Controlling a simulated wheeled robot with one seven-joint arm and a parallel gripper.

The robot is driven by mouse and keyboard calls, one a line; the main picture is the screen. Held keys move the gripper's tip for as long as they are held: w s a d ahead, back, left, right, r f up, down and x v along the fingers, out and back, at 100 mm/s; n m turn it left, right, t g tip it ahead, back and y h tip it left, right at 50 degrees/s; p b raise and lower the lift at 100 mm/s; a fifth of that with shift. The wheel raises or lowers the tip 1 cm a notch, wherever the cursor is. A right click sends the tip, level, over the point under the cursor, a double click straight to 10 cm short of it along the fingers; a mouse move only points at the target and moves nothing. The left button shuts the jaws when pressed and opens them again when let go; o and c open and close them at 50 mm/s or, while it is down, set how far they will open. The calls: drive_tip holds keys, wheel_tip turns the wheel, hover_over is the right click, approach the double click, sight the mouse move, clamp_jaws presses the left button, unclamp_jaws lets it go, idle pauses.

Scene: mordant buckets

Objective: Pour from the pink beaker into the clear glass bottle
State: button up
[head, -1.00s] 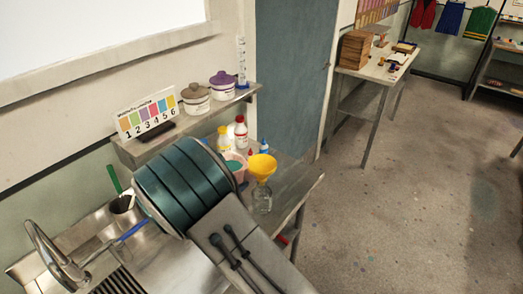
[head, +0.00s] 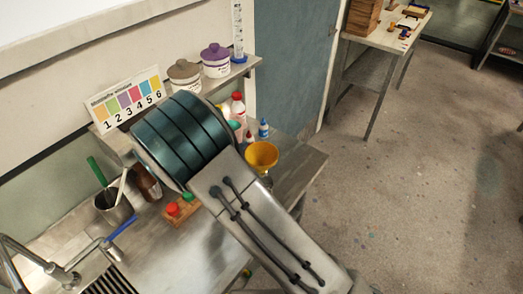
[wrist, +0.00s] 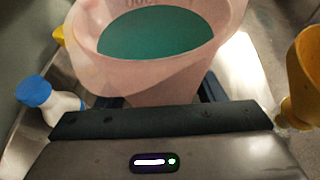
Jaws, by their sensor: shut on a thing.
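The pink beaker (wrist: 150,75) fills the upper middle of the wrist view and holds teal-green liquid (wrist: 155,32). My gripper (wrist: 160,101) is shut on it; the beaker hides most of the fingers. In the head view my arm hides nearly all of the beaker, with only a sliver of teal showing past its edge. A yellow funnel (head: 261,156) stands to the right of my arm. It also shows at the right edge of the wrist view (wrist: 306,75), beside the beaker and apart from it. The clear glass bottle under the funnel is mostly hidden.
A white bottle with a blue cap (wrist: 36,92) stands left of the beaker. A red-capped bottle (head: 238,105) and a small blue-capped one (head: 263,129) stand behind the funnel. A shelf above holds lidded pots (head: 215,62) and a number card (head: 127,100). A sink lies at lower left.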

sight(240, 122)
drive_tip(key=shift+s+r+m, duration=0.1)
drive_tip(key=shift+m, duration=0.2)
drive_tip(key=m+t+b, duration=0.1)
drive_tip(key=b, duration=0.1)
drive_tip(key=shift+s+d+b, duration=0.15)
drive_tip(key=shift+d+b, duration=0.05)
drive_tip(key=shift+b, duration=0.1)
drive_tip(key=shift+s+d+r+m+b, duration=0.1)
drive_tip(key=shift+r+m+b, duration=0.1)
drive_tip(key=shift+m+b, duration=0.15)
drive_tip(key=shift+r, duration=0.25)
drive_tip(key=shift+r+m+t+y+b, duration=0.15)
drive_tip(key=shift+m+t+y+b, duration=0.15)
drive_tip(key=shift+b, duration=0.35)
drive_tip(key=shift+m+t, duration=0.4)
drive_tip(key=shift+m, duration=0.25)
drive_tip(key=shift+s+d+r+p, duration=0.1)
drive_tip(key=shift+r, duration=0.85)
drive_tip(key=shift+s+d+r+p, duration=0.15)
drive_tip(key=shift+r, duration=0.8)
drive_tip(key=shift+s+d+r+p, duration=0.1)
drive_tip(key=shift+r, duration=0.85)
